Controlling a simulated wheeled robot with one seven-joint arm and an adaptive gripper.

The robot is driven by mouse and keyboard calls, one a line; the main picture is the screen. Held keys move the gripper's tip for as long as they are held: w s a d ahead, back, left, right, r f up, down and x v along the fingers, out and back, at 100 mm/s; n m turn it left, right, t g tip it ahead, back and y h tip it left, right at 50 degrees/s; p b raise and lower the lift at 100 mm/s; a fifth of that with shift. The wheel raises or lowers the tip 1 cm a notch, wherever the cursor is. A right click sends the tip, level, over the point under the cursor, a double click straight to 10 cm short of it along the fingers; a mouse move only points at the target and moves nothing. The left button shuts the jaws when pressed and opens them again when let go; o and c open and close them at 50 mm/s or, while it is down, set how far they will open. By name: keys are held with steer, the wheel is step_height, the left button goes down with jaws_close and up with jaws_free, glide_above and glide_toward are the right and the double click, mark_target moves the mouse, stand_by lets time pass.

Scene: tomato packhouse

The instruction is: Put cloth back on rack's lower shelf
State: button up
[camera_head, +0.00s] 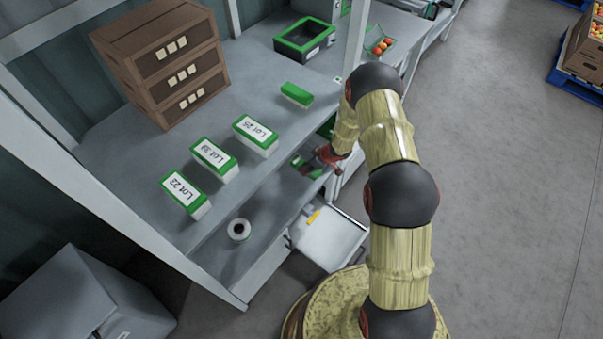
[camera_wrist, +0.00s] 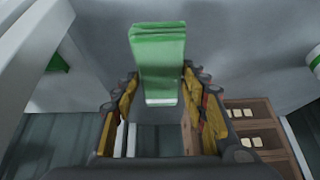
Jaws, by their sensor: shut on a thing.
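My gripper (camera_head: 312,165) reaches in from the right at the rack's edge, just above the level of the lower shelf (camera_head: 262,213). In the wrist view its two yellow-padded fingers (camera_wrist: 160,85) are shut on a green folded cloth (camera_wrist: 160,55), which sticks out beyond them. In the head view only a small green part of the cloth (camera_head: 298,161) shows beside the fingers. I cannot tell whether the cloth touches the shelf.
A white roll (camera_head: 239,229) stands on the lower shelf's near end. The upper shelf (camera_head: 135,150) holds stacked brown drawers (camera_head: 165,60), lot-labelled boxes (camera_head: 214,158) and a green-white block (camera_head: 295,95). An open white drawer (camera_head: 335,235) juts out below. A rack post (camera_head: 355,35) stands near my arm.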

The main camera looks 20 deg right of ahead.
steer(key=x, duration=0.2)
steer(key=b+x, duration=0.1)
steer(key=x, duration=0.2)
steer(key=shift+w+a+r, duration=0.15)
steer(key=shift+w+r, duration=0.05)
steer(key=shift+w, duration=0.05)
step_height(320, 180, down, 3)
steer(key=shift+w+a+f+b, duration=0.15)
steer(key=shift+f+b, duration=0.1)
steer(key=shift+b, duration=0.85)
steer(key=shift+r, duration=0.1)
steer(key=o, duration=1)
